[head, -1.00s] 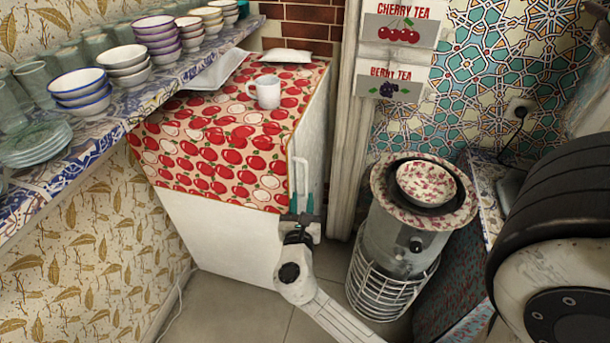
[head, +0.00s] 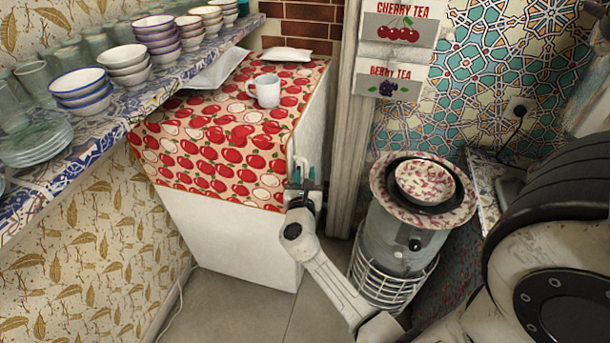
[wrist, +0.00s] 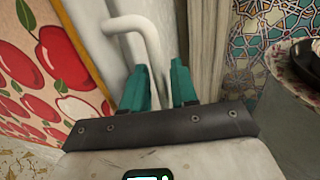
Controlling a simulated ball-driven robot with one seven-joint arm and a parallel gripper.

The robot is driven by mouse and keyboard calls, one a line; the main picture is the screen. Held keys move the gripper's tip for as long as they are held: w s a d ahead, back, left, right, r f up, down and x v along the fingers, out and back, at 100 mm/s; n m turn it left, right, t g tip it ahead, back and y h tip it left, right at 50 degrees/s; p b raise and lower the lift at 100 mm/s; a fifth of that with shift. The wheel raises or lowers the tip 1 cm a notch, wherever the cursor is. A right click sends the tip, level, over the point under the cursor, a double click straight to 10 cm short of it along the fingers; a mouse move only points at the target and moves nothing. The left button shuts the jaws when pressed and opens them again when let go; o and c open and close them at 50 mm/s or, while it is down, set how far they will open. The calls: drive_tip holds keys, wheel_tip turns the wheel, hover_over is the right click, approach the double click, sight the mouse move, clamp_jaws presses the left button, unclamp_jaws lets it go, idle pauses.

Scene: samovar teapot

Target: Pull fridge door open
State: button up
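The white fridge (head: 228,245) stands against the left wall with an apple-patterned cloth over its top. Its door, on the right side, looks shut. A white bar handle (wrist: 150,42) sticks out from the door and bends downward in the wrist view. My gripper (head: 304,174) is at the handle, its two teal fingers upright. In the wrist view, my gripper (wrist: 161,84) has a finger on either side of the handle's line, with a gap between them. The handle's lower part is hidden, and I cannot tell whether the fingers touch it.
A white mug (head: 266,91) stands on the apple cloth (head: 215,135). A samovar-like metal heater (head: 395,240) with a patterned bowl (head: 425,181) on top stands close to the right of my arm. A shelf (head: 105,125) of bowls and glasses runs along the left. Some floor (head: 240,315) is clear.

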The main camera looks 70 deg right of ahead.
clamp_jaws()
drive_tip(key=shift+a, duration=0.2)
